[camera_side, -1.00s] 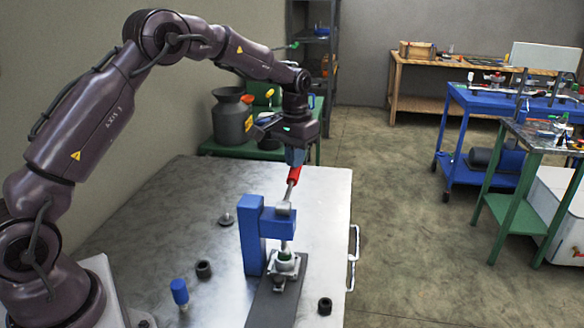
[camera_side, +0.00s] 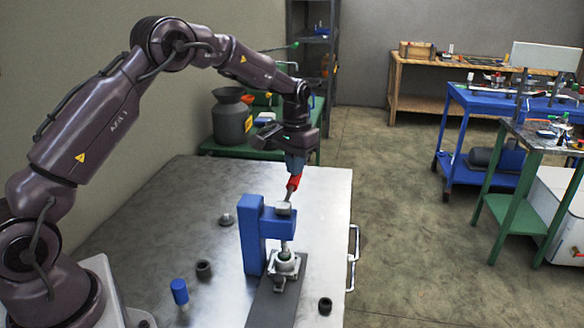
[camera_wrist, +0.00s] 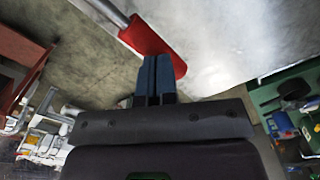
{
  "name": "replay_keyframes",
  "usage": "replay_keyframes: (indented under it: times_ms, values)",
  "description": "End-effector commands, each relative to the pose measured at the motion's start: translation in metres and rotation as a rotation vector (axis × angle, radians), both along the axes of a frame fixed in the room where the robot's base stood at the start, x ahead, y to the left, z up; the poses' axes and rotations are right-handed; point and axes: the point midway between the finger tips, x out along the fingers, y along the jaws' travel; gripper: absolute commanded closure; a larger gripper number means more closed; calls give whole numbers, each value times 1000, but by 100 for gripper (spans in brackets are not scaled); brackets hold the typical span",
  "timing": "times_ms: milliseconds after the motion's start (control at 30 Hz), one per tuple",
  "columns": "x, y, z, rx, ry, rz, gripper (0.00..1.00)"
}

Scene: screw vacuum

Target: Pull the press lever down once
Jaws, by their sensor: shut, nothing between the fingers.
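The blue press (camera_side: 252,236) stands on the metal table. Its lever (camera_side: 288,194) rises from the press head and slants up and away from the camera, ending in a red grip (camera_side: 294,182). My gripper (camera_side: 295,170) is right above the red grip with its blue fingers pointing down. In the wrist view the fingers (camera_wrist: 157,60) are shut together with nothing between them. The red grip (camera_wrist: 150,36) lies right at the fingertips there and seems to touch them; the exact contact is hidden.
On the metal table (camera_side: 190,220) are a blue-capped peg (camera_side: 180,291), a dark ring (camera_side: 204,270), a round knob (camera_side: 226,220) and another dark ring (camera_side: 325,306). A white flanged part (camera_side: 286,264) sits under the press ram. The table's left half is mostly clear.

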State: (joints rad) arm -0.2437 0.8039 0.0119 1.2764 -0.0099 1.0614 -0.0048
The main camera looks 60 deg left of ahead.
Motion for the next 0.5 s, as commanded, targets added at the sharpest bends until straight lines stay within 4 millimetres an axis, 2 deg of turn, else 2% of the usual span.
replay_keyframes:
  times_ms: [267, 500]
  values:
    - [0, 0, -2, 0, 0, 1, 100]
    - [1, 1, -11, 1, 1, 1, 100]
